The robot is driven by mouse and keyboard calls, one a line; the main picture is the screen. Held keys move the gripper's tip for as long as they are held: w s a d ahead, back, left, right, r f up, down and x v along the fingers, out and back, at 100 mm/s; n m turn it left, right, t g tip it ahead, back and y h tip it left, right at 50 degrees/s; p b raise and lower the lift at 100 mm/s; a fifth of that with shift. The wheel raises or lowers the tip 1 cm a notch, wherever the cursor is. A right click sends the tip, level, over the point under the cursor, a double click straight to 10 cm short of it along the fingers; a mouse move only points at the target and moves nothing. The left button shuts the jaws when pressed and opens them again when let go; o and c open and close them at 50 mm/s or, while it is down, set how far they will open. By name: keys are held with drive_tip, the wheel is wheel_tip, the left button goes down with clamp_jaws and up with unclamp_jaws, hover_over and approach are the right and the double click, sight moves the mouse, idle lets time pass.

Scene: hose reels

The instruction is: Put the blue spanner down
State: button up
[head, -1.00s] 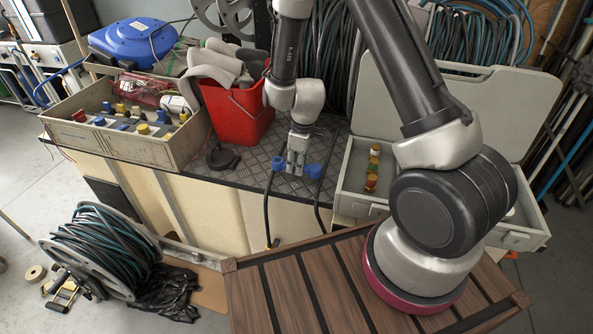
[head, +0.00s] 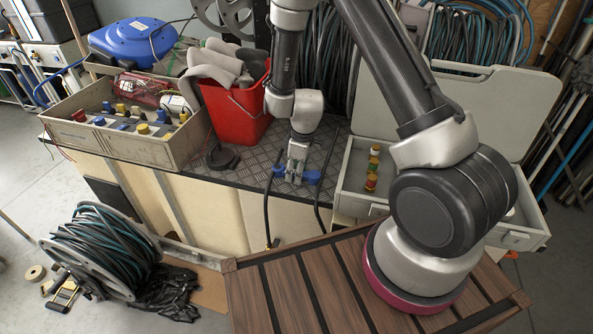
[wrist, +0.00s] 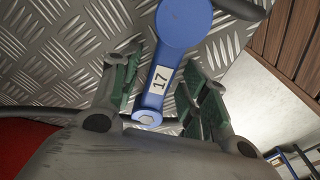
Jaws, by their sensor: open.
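The blue spanner (head: 312,177) is at the front edge of the ribbed metal bench top (head: 245,176), its two ends showing on either side of my fingers. In the wrist view the spanner (wrist: 177,35) has a white label reading 17 and a round blue head; it lies over the ribbed plate. My gripper (head: 296,176) points down over its middle. In the wrist view the gripper's (wrist: 163,78) green-padded fingers stand apart, with the spanner's shaft between them and gaps on both sides. Whether the spanner fully rests on the plate is hard to tell.
A red bucket (head: 236,112) with grey gloves stands behind and left, beside a black round piece (head: 222,158). An open grey case (head: 357,168) stands to the right. Black cables (head: 266,207) hang over the front edge near the spanner. A parts crate (head: 105,140) is further left.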

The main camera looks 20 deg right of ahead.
drive_tip(key=s+d+r+m+t, duration=0.1)
drive_tip(key=s+d+r+m, duration=0.15)
drive_tip(key=r, duration=0.75)
drive_tip(key=s+d+r+m, duration=0.1)
drive_tip(key=s+d+r, duration=0.2)
drive_tip(key=r, duration=0.7)
drive_tip(key=s+d+r+m+t, duration=0.1)
drive_tip(key=s+d+r, duration=0.1)
drive_tip(key=r, duration=0.8)
drive_tip(key=s+d+r+m, duration=0.3)
drive_tip(key=s+r, duration=0.1)
drive_tip(key=s, duration=0.4)
drive_tip(key=s+d+r+m+t+h, duration=0.1)
drive_tip(key=s+d+r+m, duration=0.2)
drive_tip(key=s, duration=0.5)
wheel_tip(320, 180, up, 2)
drive_tip(key=shift+s+d+m, duration=0.25)
drive_tip(key=shift+d+m, duration=0.1)
drive_tip(key=shift+d, duration=0.3)
